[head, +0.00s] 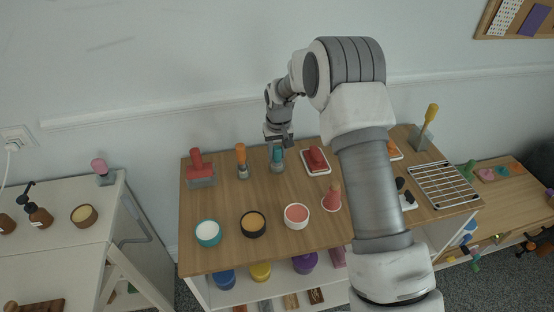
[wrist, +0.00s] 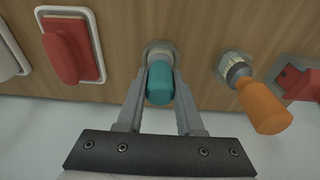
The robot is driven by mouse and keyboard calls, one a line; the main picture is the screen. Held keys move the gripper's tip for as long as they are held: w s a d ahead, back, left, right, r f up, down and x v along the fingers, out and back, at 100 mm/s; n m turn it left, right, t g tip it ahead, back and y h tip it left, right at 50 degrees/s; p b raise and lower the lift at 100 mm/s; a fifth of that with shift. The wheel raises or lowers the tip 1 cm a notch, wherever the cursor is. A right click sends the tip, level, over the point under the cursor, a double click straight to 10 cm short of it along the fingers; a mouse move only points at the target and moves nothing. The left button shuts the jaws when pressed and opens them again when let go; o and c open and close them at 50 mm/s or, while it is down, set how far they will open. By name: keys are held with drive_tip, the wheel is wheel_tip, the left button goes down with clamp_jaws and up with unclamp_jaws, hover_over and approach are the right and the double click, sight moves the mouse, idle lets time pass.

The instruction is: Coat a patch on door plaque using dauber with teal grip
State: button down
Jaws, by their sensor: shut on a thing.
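The dauber with the teal grip (head: 277,155) stands upright near the back edge of the wooden worktop. In the wrist view its teal grip (wrist: 160,85) sits between the two fingers of my gripper (wrist: 160,72), which is shut on it. The dauber's lower end is at a grey round base (wrist: 157,47) on the wood. My gripper (head: 278,143) comes down from above in the head view. I cannot pick out the door plaque with certainty; my arm covers part of the worktop.
An orange-handled dauber (head: 241,160) and a red-handled tool (head: 201,172) stand to the left. A red block on a white tray (head: 316,171) is to the right. Open pots, teal (head: 208,241), black (head: 253,234) and white (head: 296,226), line the front. A wire rack (head: 443,185) lies far right.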

drive_tip(key=shift+r+p, duration=1.7)
drive_tip(key=shift+r, duration=1.2)
